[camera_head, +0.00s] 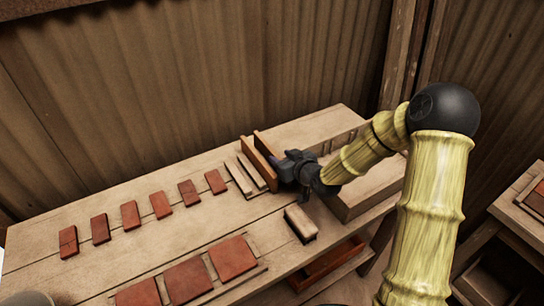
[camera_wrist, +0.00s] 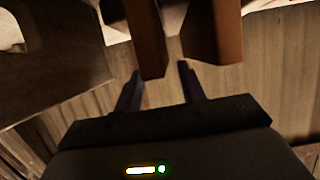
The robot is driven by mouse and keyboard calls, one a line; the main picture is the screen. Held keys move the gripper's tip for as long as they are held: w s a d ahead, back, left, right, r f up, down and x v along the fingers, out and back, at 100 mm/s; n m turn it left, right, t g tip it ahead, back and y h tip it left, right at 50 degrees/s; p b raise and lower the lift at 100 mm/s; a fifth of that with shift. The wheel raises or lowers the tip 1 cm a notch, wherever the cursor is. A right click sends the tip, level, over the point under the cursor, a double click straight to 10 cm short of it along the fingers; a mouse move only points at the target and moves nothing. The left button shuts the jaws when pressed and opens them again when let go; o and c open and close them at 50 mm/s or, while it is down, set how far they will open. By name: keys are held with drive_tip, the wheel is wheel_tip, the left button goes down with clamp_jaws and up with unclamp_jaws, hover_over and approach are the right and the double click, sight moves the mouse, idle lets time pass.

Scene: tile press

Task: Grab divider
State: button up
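Two upright brown boards, which look like dividers, stand side by side on the workbench in the head view: a nearer left one (camera_head: 256,162) and a right one (camera_head: 264,145). My gripper (camera_head: 280,165) is just right of them. In the wrist view my gripper (camera_wrist: 160,70) is open, with two dark fingers apart. The end of the left board (camera_wrist: 149,45) shows between the fingertips, and the right board (camera_wrist: 212,30) is beyond the right fingertip. I cannot tell whether a finger touches either board. The gripper's body hides part of the boards in the head view.
The workbench (camera_head: 200,212) holds a row of small red tiles (camera_head: 161,205) and larger red tiles (camera_head: 233,258) at the front. Pale wooden strips (camera_head: 240,178) lie left of the boards. A wooden box (camera_head: 372,190) is right.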

sight(274, 153)
drive_tip(key=x, duration=0.3)
drive_tip(key=shift+a+r, duration=0.1)
drive_tip(key=shift+a, duration=0.3)
drive_tip(key=shift+w, duration=0.1)
drive_tip(key=shift+d, duration=0.35)
drive_tip(key=shift+a, duration=0.1)
clamp_jaws()
